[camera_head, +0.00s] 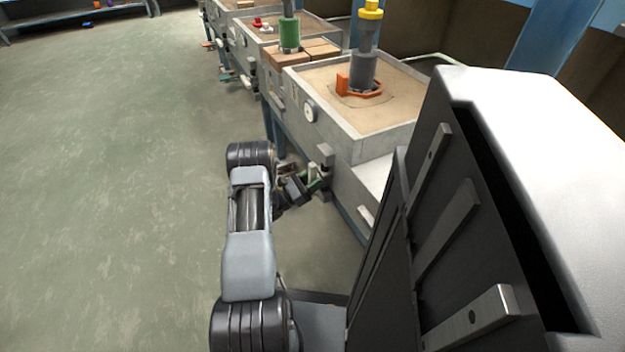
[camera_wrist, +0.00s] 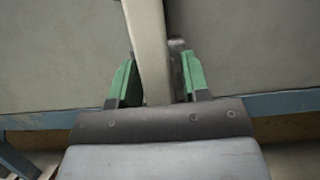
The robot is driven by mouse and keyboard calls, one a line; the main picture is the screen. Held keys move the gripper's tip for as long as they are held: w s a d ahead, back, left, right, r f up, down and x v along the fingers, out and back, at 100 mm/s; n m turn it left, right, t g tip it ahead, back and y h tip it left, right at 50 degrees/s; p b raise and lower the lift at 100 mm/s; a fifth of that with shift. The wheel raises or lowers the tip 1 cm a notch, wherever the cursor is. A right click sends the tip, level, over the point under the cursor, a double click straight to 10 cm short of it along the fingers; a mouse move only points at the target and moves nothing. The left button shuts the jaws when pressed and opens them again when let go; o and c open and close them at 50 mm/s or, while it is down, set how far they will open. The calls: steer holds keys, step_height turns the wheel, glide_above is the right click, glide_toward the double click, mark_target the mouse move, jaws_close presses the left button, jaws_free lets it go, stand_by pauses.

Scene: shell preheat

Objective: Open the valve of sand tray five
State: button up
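The nearest sand tray (camera_head: 345,137) is a grey box of sand on the right in the head view, with a round white gauge on its front wall; I can read no tray number. A pale grey valve lever (camera_wrist: 150,45) runs down the middle of the wrist view, against the tray's grey wall. My gripper (camera_wrist: 160,78) has its green fingers on either side of the lever, with a gap showing at the right finger. Contact at the left finger is unclear. In the head view my gripper (camera_head: 310,180) is small, low at the tray's front wall.
A dark grey post with a yellow top (camera_head: 366,45) stands in an orange-red collar (camera_head: 361,86) on the sand. More trays line up behind, one with a green cylinder (camera_head: 289,33). The floor (camera_head: 110,180) to the left is clear.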

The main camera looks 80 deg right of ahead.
steer(key=shift+o, duration=0.6)
steer(key=shift+w, duration=0.15)
steer(key=shift+a, duration=0.1)
steer(key=shift+w+a+f, duration=0.1)
steer(key=shift+w+f, duration=0.05)
steer(key=shift+w, duration=0.15)
steer(key=p+v, duration=0.1)
steer(key=v, duration=1.2)
steer(key=shift+f, duration=0.1)
